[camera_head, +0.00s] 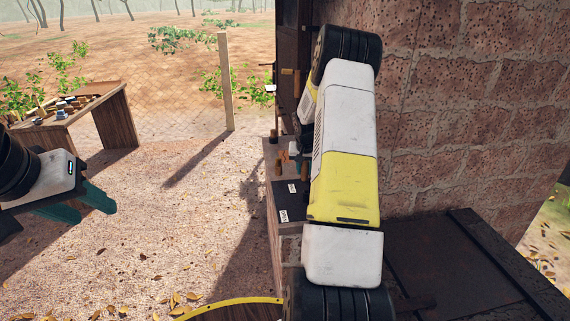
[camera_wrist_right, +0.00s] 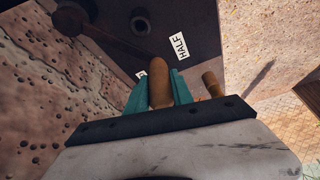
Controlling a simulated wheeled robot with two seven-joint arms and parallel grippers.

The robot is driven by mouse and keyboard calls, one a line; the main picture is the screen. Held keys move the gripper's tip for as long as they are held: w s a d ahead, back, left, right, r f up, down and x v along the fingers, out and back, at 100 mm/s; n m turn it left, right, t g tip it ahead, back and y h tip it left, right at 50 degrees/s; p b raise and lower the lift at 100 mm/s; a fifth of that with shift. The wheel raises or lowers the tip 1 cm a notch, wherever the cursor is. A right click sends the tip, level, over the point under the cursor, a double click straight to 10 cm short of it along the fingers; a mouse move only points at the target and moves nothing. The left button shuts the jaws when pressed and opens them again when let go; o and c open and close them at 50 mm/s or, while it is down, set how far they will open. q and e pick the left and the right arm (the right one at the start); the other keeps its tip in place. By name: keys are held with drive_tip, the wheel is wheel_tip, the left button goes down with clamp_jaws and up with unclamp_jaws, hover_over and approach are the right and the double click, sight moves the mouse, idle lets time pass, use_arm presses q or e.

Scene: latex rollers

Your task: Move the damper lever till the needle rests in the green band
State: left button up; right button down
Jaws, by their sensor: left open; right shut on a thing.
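My right gripper (camera_wrist_right: 160,84) is shut on a rounded wooden handle (camera_wrist_right: 160,62), which I take to be the damper lever's grip. A dark rod (camera_wrist_right: 110,37) runs near it at the upper left. A white label reading HALF (camera_wrist_right: 180,46) lies just beyond the handle on a dark plate (camera_wrist_right: 205,18). In the head view my right arm hides most of this spot; small white labels (camera_head: 283,215) show on a dark panel beside it. My left gripper (camera_head: 82,206) is open and empty at the left, away from the panel. I see no needle or green band.
A rough block wall (camera_head: 470,100) rises at the right, with a dark metal lid (camera_head: 460,265) below it. Another wooden handle (camera_wrist_right: 212,84) stands right of my right gripper. A wooden table (camera_head: 68,112) with small items is at the far left. Open ground lies between.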

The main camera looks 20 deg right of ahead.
drive_tip(key=shift+a, duration=0.1)
idle(0.7)
drive_tip(key=shift+s+a+n, duration=0.15)
drive_tip(key=shift+a+n, duration=0.05)
drive_tip(key=shift+n, duration=0.1)
drive_tip(key=shift+s+a+n+y, duration=0.15)
drive_tip(key=shift+s+a, duration=0.1)
drive_tip(key=shift+a, duration=0.3)
drive_tip(key=shift+s+a+n+y, duration=0.15)
drive_tip(key=shift+s+a, duration=0.05)
drive_tip(key=shift+a, duration=0.3)
drive_tip(key=c, duration=1.1)
unclamp_jaws()
drive_tip(key=v, duration=0.7)
drive_tip(key=shift+s+r, duration=0.2)
drive_tip(key=shift+r, duration=0.15)
